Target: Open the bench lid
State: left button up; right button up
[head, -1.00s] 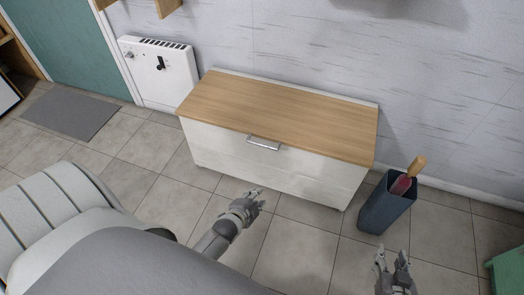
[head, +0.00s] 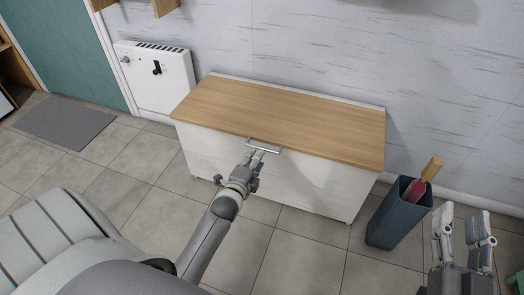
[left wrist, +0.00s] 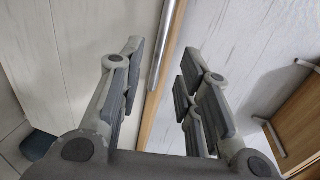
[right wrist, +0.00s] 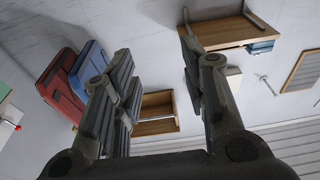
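The bench (head: 275,180) is a white box with a wooden lid (head: 285,115), and the lid lies shut. A metal handle (head: 264,145) sits on the lid's front edge. My left gripper (head: 257,158) is right in front of and just below the handle. In the left wrist view the handle (left wrist: 168,45) runs between the spread fingers (left wrist: 158,80), beyond their tips; they do not grip it. My right gripper (head: 462,232) is raised at the lower right, away from the bench, open and empty, as the right wrist view shows its fingers (right wrist: 155,85) apart.
A dark blue bin (head: 398,215) with a wooden-handled item stands right of the bench. Tiled floor in front of the bench is clear.

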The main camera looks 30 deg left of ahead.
aim_at(262, 149)
pick_arm(q)
jog(key=b+x, duration=0.2)
jog(key=x, duration=0.4)
jog(key=shift+w+f, duration=0.15)
jog(key=shift+w, duration=0.15)
jog(key=shift+w+a, duration=0.1)
jog(key=shift+w, duration=0.15)
pick_arm(e)
jog(key=s+r+t+y, duration=0.2)
jog(key=s+r+t, duration=0.4)
jog(key=r, duration=0.4)
jog(key=shift+t+y, duration=0.4)
jog(key=shift+t, duration=0.2)
pick_arm(q)
jog(key=shift+c, duration=0.4)
pick_arm(e)
jog(key=shift+r, duration=0.1)
pick_arm(q)
grip_shut()
pick_arm(e)
jog(key=shift+w, duration=0.1)
